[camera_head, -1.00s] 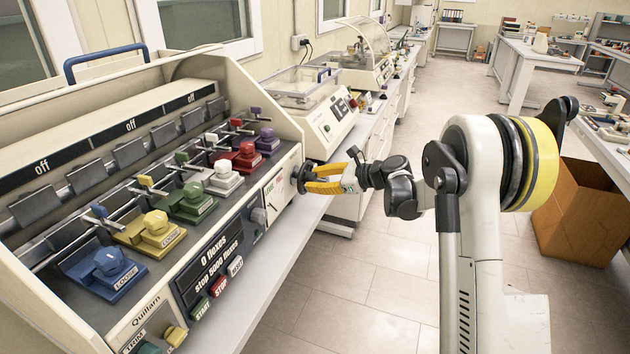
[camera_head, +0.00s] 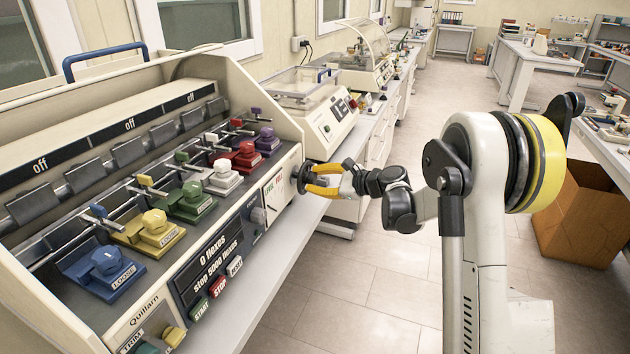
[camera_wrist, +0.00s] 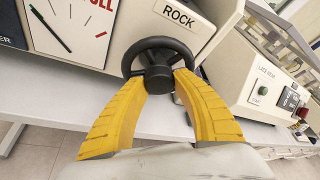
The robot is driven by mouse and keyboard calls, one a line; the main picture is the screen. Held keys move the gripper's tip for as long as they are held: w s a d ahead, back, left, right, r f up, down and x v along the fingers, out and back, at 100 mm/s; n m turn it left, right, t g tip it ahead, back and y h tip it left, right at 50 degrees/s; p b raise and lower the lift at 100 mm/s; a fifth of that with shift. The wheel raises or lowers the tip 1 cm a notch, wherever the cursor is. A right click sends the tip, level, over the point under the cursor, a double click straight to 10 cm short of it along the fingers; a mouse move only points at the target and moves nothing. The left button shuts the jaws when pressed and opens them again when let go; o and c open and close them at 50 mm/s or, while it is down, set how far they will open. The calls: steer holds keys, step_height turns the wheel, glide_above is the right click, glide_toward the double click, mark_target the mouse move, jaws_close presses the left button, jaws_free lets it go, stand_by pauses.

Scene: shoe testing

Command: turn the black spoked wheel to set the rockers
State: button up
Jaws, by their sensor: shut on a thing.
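The black spoked wheel (camera_wrist: 159,45) sits on the end face of the beige flexing machine, below a label reading ROCK (camera_wrist: 185,15). It also shows in the head view (camera_head: 304,178), partly covered by my gripper. My gripper (camera_wrist: 164,82) has yellow fingers that are shut on the wheel's hub or lower part; exactly which is hard to tell. In the head view my gripper (camera_head: 318,179) reaches the wheel from the right. A dial with a dark pointer (camera_wrist: 50,28) is left of the wheel. The rockers (camera_head: 130,152) are a row of grey plates behind the coloured clamps.
Blue (camera_head: 106,262), yellow, green, white, red and purple clamp blocks line the machine's front. A display (camera_head: 212,262) reads 0 flexes, stop 5000 flexes. Another beige machine (camera_head: 322,115) stands behind the wheel on the bench. The floor at right is open, with a cardboard box (camera_head: 578,215).

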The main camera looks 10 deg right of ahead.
steer(key=o, duration=1.2)
steer(key=v, duration=1.2)
